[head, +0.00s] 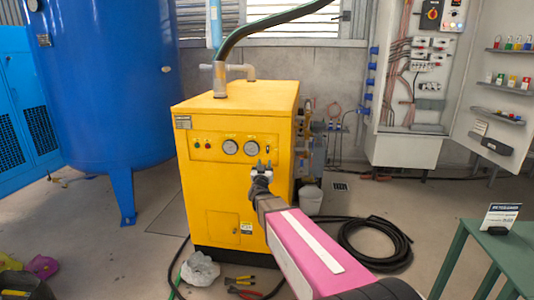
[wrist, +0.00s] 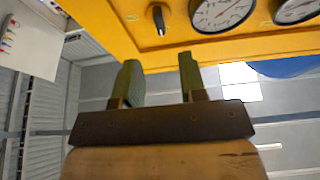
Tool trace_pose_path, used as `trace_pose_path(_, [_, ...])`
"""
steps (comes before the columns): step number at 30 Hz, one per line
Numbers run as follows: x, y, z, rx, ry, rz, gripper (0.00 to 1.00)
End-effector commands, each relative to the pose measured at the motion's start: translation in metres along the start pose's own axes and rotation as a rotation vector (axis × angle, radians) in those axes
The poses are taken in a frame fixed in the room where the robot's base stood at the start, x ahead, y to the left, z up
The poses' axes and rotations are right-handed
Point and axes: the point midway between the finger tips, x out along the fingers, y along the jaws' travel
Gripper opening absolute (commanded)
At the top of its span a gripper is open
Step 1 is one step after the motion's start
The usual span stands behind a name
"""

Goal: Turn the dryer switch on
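The yellow dryer (head: 212,185) stands in the middle of the head view, with two round gauges and small lights on its upper front panel. In the wrist view its switch, a dark rotary knob (wrist: 158,20), sits on the yellow panel beside the gauges. The picture there appears turned over, and the knob's pointer lies roughly along the picture's vertical. My gripper (head: 263,164) is in front of the panel, just below and right of the gauges. In the wrist view my gripper (wrist: 160,75) is open and empty, its two fingers apart, with the knob beyond the fingertips and not touched.
A blue tank (head: 105,80) stands left of the dryer. An open electrical cabinet (head: 408,90) is at the right, and a green table (head: 505,248) at the lower right. A black hose (head: 385,228) coils on the floor. A white bag (head: 200,269) and tools lie before the dryer.

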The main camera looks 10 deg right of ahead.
Motion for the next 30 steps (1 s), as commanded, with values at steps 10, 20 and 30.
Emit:
trace_pose_path(10, [0.063,-0.001,0.001,0.001,0.001,-0.001,0.38])
trace_pose_path(20, [0.085,0.000,0.000,0.001,0.000,-0.001,0.38])
trace_pose_path(30, [0.085,0.000,0.000,0.001,-0.001,-0.001,0.09])
